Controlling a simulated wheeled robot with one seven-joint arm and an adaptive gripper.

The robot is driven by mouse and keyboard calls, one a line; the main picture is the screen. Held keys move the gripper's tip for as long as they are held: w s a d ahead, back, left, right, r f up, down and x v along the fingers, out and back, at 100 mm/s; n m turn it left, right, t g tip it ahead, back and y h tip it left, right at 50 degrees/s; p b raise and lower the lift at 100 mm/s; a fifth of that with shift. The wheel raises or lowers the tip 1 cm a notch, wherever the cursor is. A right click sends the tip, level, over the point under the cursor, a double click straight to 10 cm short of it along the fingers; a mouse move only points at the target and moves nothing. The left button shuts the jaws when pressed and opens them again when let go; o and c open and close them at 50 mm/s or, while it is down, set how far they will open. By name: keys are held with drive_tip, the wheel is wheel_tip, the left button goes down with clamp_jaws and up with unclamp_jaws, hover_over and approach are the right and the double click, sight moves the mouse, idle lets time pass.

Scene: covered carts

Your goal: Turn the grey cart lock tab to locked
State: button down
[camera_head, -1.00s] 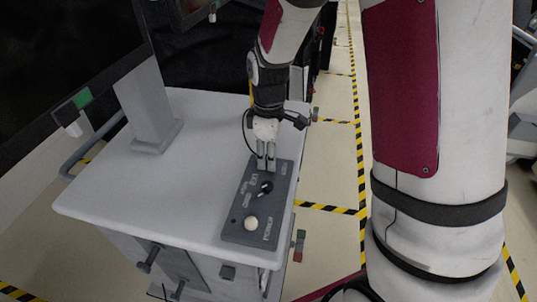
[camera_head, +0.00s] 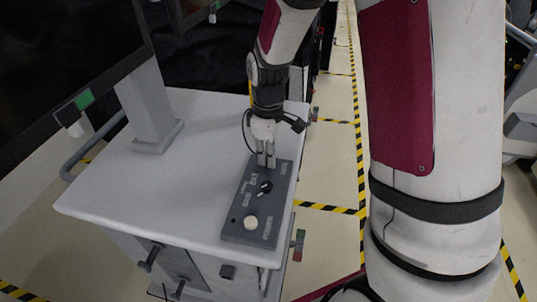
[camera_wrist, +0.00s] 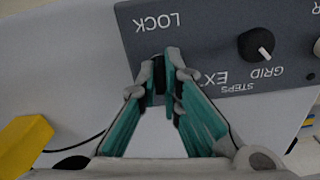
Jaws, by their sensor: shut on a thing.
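The grey cart (camera_head: 110,190) has a dark grey control panel (camera_head: 233,228) on its white top. In the wrist view, the panel (camera_wrist: 203,32) has the word LOCK, upside down, beside a small dark tab (camera_wrist: 159,74). My gripper (camera_wrist: 161,82) has its two fingers on either side of this tab and is shut on it. In the head view my gripper (camera_head: 266,162) points down at the far end of the panel. The fingers hide most of the tab, so its angle is hard to tell.
A black knob (camera_head: 265,187) and a cream button (camera_head: 251,223) sit nearer on the panel; the knob also shows in the wrist view (camera_wrist: 254,44). A monitor post (camera_head: 147,105) rises at left. The rest of the cart top is clear.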

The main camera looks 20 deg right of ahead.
drive_tip(key=m+p, duration=0.1)
drive_tip(key=m, duration=0.7)
drive_tip(key=shift+r+p, duration=0.1)
drive_tip(key=shift+p, duration=0.3)
drive_tip(key=m+p, duration=0.1)
drive_tip(key=m, duration=0.3)
drive_tip(key=shift+m+p, duration=0.5)
drive_tip(key=shift+m, duration=1.7)
drive_tip(key=c, duration=1.8)
unclamp_jaws()
drive_tip(key=shift+o, duration=0.2)
